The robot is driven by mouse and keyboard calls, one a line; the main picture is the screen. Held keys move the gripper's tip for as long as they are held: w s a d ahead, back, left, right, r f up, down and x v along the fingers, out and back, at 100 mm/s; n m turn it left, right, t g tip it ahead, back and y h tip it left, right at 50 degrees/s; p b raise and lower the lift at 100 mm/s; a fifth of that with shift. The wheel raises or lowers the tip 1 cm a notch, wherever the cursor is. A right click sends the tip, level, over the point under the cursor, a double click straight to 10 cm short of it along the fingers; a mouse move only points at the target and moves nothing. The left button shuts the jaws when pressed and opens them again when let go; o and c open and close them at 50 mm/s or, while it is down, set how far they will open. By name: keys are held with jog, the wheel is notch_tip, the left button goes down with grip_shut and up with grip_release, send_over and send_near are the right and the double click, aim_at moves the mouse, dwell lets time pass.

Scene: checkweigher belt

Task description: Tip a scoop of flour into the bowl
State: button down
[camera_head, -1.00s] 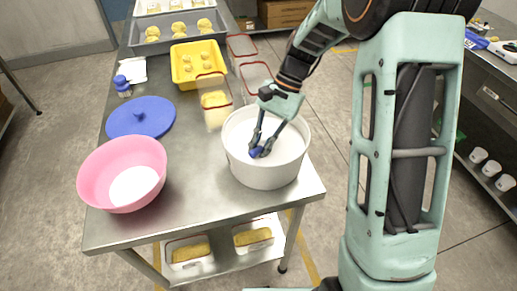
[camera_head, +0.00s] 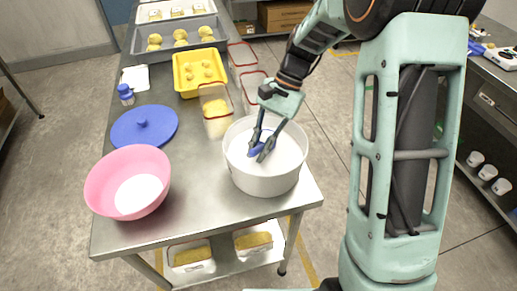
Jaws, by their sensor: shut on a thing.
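My gripper (camera_head: 263,150) points down into the large white tub (camera_head: 264,183) at the front right of the table. It is shut on a blue scoop (camera_head: 255,152), of which only a small part shows between and beside the fingers. The tub holds white flour (camera_head: 287,153); whether the scoop carries any cannot be told. A pink bowl (camera_head: 103,187) stands at the table's front left, apart from the tub, with white flour in its bottom.
A round blue lid (camera_head: 160,130) lies behind the bowl. Clear red-rimmed containers (camera_head: 217,127) stand close behind the tub, near a yellow tray (camera_head: 185,88). A blue-capped shaker (camera_head: 126,97) is at the left edge. Bare steel tabletop (camera_head: 195,185) lies between bowl and tub.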

jog(key=shift+r+p, duration=3.2)
jog(key=shift+r, duration=0.95)
